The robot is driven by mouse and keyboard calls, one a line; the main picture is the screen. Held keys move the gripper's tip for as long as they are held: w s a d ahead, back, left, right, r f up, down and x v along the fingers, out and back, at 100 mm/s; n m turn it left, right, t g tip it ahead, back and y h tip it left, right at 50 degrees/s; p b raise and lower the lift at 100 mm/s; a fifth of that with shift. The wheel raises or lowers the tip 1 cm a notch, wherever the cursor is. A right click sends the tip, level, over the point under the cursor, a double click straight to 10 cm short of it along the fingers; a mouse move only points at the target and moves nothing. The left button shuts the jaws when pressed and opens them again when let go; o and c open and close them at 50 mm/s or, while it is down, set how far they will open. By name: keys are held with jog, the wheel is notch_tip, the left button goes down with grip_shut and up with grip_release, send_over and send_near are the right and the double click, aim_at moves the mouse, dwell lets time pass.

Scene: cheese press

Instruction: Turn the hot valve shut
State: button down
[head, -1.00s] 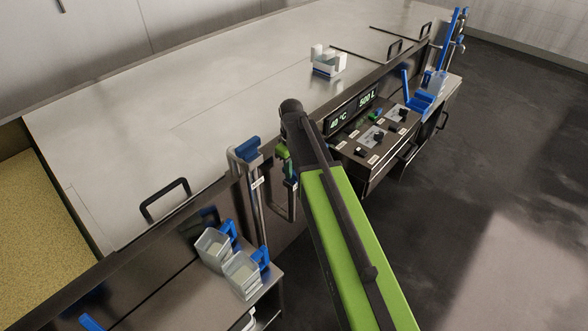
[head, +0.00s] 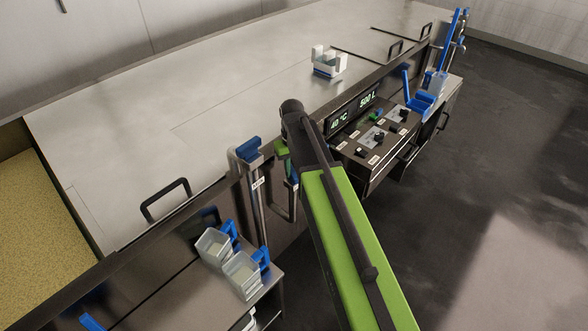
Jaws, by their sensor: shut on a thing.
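My arm reaches in from the lower right, and my gripper (head: 284,154) is mostly hidden behind its dark end link. Only a green part shows at the left of the link, beside the vat's front edge. A bit of blue valve handle (head: 293,178) shows just below it, above a bent metal pipe (head: 284,214). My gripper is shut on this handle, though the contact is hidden. I take it for the hot valve; its label is not visible. A second valve with a blue handle (head: 249,149) stands upright just left, with a small label too blurred to read.
A control panel (head: 373,146) with displays reading 40 °C and 500 L is right of my arm. Grey containers with blue handles (head: 242,275) stand on a shelf at lower left. White moulds (head: 328,62) stand on the steel vat cover (head: 120,120). The floor at right is clear.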

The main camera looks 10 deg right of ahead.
jog(key=m, duration=0.6)
jog(key=shift+w+m, duration=0.1)
jog(key=shift+m, duration=0.2)
jog(key=m, duration=0.6)
dwell(0.4)
jog(key=c, duration=1.3)
grip_release()
